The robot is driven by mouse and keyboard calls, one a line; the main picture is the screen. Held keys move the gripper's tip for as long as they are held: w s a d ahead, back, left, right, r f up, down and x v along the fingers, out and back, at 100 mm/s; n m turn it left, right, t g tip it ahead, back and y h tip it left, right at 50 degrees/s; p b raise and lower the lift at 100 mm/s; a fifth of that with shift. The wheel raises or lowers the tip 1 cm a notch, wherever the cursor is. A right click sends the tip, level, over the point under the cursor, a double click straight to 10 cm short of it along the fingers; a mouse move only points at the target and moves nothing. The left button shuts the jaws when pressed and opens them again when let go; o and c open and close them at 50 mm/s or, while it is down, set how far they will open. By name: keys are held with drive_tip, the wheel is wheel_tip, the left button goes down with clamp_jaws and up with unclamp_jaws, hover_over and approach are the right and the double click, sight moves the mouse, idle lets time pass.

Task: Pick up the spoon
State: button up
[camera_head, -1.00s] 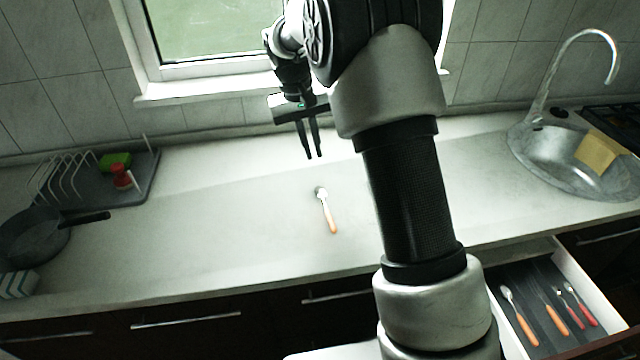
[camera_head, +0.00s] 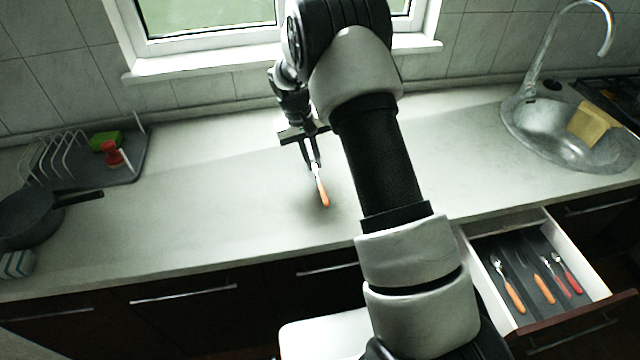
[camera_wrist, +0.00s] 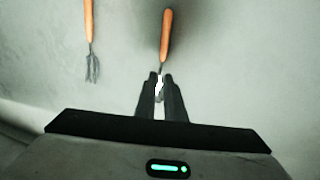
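The spoon (camera_head: 323,192) has an orange handle and a pale metal bowl. It lies on the counter, handle toward the front edge. My gripper (camera_head: 313,167) is low over it, pointing down, with one finger on each side of its bowl end. In the wrist view the spoon's handle (camera_wrist: 166,36) extends beyond the fingertips (camera_wrist: 160,76), and pale metal shows between the fingers. A narrow gap remains between the fingers; whether they touch the spoon is hard to see. The spoon does not look lifted.
An orange-handled fork (camera_wrist: 90,45) lies left of the spoon in the wrist view. An open drawer (camera_head: 540,272) with cutlery is at the lower right. My arm hides some of the counter.

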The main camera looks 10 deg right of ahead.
sight(317, 175)
drive_tip(key=f, duration=0.4)
drive_tip(key=shift+w+d+f, duration=0.15)
drive_tip(key=shift+w+d, duration=0.1)
drive_tip(key=shift+d, duration=0.1)
drive_tip(key=shift+c, duration=0.4)
clamp_jaws()
